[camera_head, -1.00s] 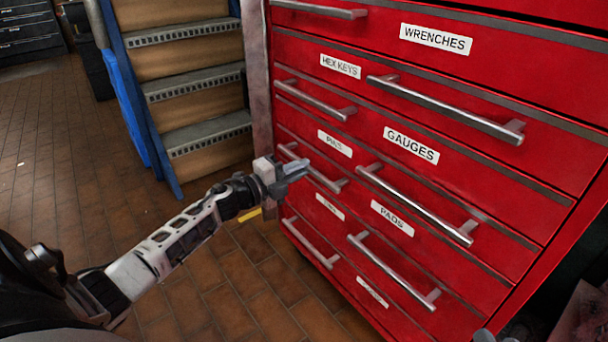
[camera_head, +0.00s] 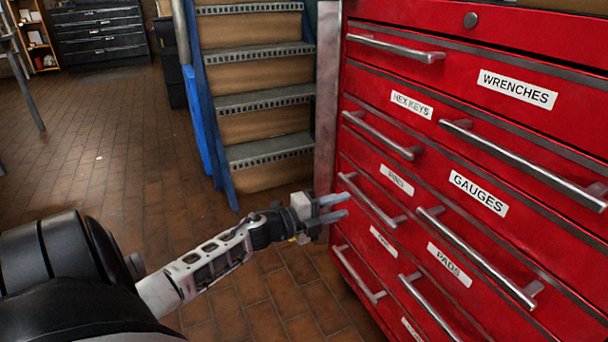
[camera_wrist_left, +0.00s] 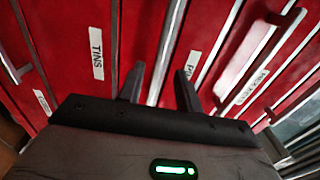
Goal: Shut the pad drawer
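The drawer labelled PADS (camera_head: 449,264) is in the right column of the red cabinet, below the GAUGES label, with bar handles above and below its label. I see no clear gap at its front, and its lower part runs toward the frame's bottom edge. My left gripper (camera_head: 346,206) is open and empty at the cabinet's left column, left of the PADS label, near the handle by the PINS label (camera_head: 397,180). In the left wrist view my left gripper (camera_wrist_left: 159,88) has its fingers apart, with a bar handle (camera_wrist_left: 166,55) visible between them. My right gripper is out of view.
Drawers labelled WRENCHES (camera_head: 517,89), GAUGES (camera_head: 478,193) and HEX KEYS (camera_head: 411,105) have protruding bar handles. Steps with a blue side rail (camera_head: 205,110) stand left of the cabinet. The tiled floor (camera_head: 100,165) at left is open.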

